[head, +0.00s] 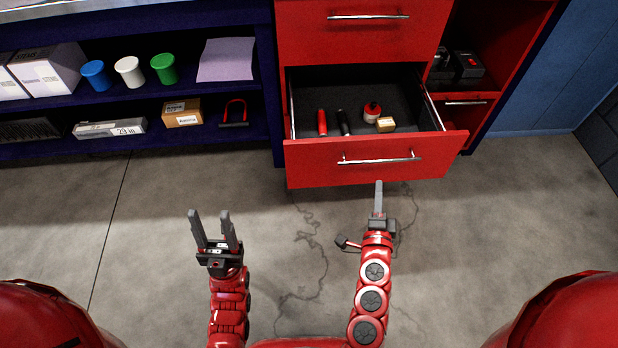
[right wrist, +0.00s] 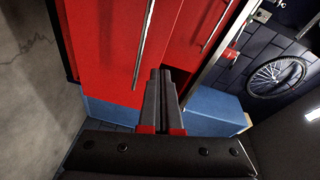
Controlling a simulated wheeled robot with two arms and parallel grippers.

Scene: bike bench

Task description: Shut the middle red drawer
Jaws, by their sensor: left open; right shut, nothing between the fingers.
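The red drawer (head: 370,176) is pulled well out of the red cabinet, below a closed red drawer (head: 368,38). Its silver bar handle (head: 380,159) is on the front panel. My right gripper (head: 379,185) is shut and empty, with its tip close to the drawer's lower front edge; I cannot tell if they touch. In the right wrist view the shut fingers (right wrist: 164,75) point towards red fronts, beside a long bar handle (right wrist: 145,45). My left gripper (head: 209,213) is open and empty over the floor, left of the drawer.
The open drawer holds a red tool (head: 322,122), a black-handled tool (head: 344,122), a red-and-white bottle (head: 371,113) and a small tan box (head: 386,125). Dark blue shelves (head: 195,145) with cups and boxes stand left. The concrete floor (head: 150,210) is clear.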

